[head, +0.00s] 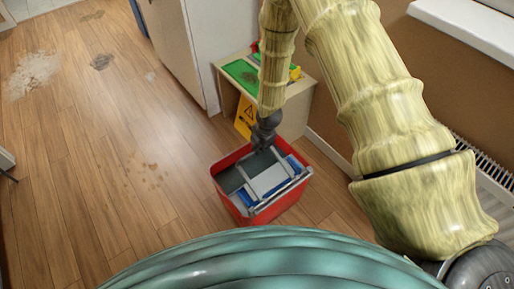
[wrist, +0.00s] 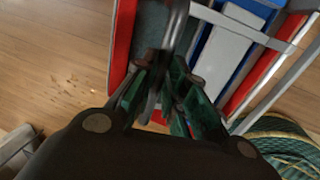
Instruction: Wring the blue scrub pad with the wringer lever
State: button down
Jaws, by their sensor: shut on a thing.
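A red bucket (head: 287,202) stands on the floor with a grey wringer across its top; its red wall also shows in the wrist view (wrist: 122,45). The blue scrub pad (head: 247,197) shows as blue at both sides of the wringer's pale plate (head: 269,180), which hides its middle. Blue also shows beside the plate in the wrist view (wrist: 262,9). My gripper (head: 263,144) is at the bucket's far side. In the wrist view its fingers (wrist: 165,80) are shut on the grey wringer lever (wrist: 176,25). The fingers partly hide the lever's end.
A beige cabinet with a green top (head: 243,72) and a yellow warning sign (head: 245,117) stands just behind the bucket. A radiator (head: 484,155) is on the right wall. The wooden floor at the left is open, with brown stains (head: 148,172) and a pale patch (head: 33,74).

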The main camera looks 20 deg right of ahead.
jog(key=c, duration=2.1)
grip_release()
jog(key=shift+s+d+r, duration=0.15)
jog(key=shift+s, duration=0.3)
jog(key=o, duration=0.3)
jog(key=shift+d, duration=0.2)
jog(key=o, duration=0.4)
jog(key=shift+w+a, duration=0.1)
jog(key=shift+w, duration=0.05)
jog(key=shift+a+v, duration=0.2)
jog(key=shift+v, duration=5.8)
